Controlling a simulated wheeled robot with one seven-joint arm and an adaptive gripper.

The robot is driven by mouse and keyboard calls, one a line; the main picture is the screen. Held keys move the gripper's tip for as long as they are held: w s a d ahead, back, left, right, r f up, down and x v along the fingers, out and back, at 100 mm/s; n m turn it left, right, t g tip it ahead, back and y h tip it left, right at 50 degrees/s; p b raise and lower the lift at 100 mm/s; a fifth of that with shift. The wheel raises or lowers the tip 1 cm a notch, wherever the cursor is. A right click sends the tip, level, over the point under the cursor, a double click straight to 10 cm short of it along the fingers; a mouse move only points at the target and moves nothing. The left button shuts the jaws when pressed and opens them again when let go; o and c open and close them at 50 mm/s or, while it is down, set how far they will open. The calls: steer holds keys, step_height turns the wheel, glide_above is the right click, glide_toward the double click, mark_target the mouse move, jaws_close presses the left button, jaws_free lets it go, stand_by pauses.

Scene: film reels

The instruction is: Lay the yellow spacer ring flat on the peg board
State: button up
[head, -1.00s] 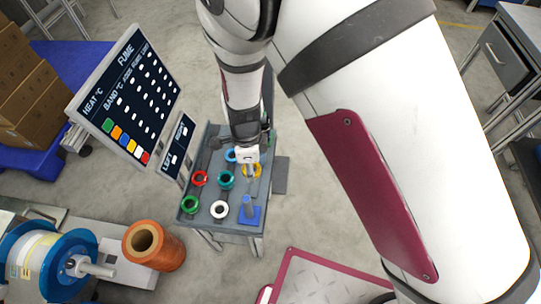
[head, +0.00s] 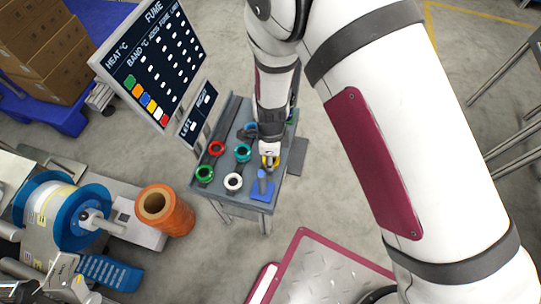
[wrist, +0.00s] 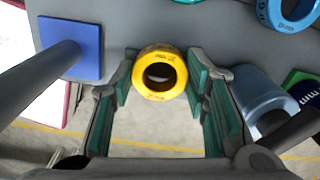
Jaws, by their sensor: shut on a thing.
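The yellow spacer ring (wrist: 160,72) is between the fingertips of my gripper (wrist: 160,78) in the wrist view, its hole facing the camera. My gripper is shut on its outer sides. In the head view the ring (head: 276,162) shows just below my gripper (head: 269,155), over the cart's right side. The peg board appears as a blue square base (head: 262,194) with one upright peg, in front of the ring. In the wrist view the blue base (wrist: 88,45) is at upper left, and its peg looks dark. The ring is apart from the peg. Whether the ring touches the cart top is unclear.
The grey cart (head: 213,187) also holds a red ring (head: 217,148), a teal ring (head: 242,153), a green ring (head: 204,174) and a white ring (head: 233,182). A blue cylinder (wrist: 258,95) stands close to my right finger. A control panel (head: 150,65) rises left of the cart.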

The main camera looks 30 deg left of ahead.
steer(key=shift+f, duration=0.15)
steer(key=o, duration=1.2)
steer(key=shift+c, duration=0.2)
step_height(320, 180, up, 12)
steer(key=p, duration=0.2)
steer(key=shift+r+p, duration=0.2)
steer(key=shift+p, duration=0.1)
